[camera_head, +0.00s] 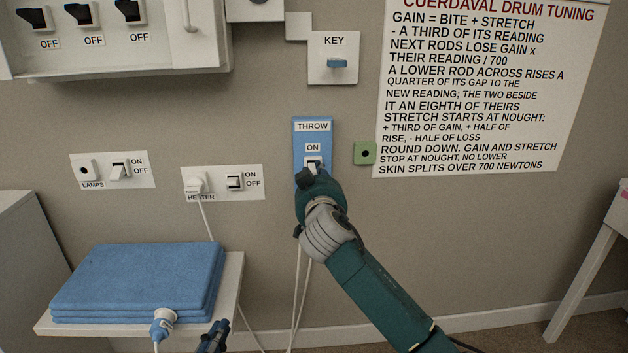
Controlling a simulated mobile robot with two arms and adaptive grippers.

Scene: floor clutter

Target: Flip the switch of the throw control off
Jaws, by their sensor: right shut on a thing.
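The throw control is a blue wall plate (313,137) labelled THROW, with ON printed above its white switch (313,161). My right gripper (311,180) is at the lower part of this plate, shut on the switch. It hides the switch's lower end and the bottom of the plate. My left gripper (213,338) shows only as a dark tip at the bottom edge, beside the small table. Its fingers cannot be made out.
A lamps switch plate (146,158) and a heater plate (217,190) with a plugged-in cord are to the left. A KEY box (333,48) is above, and a green wall piece (365,153) is close on the right. Folded blue cloth (140,275) lies on a white table (232,268).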

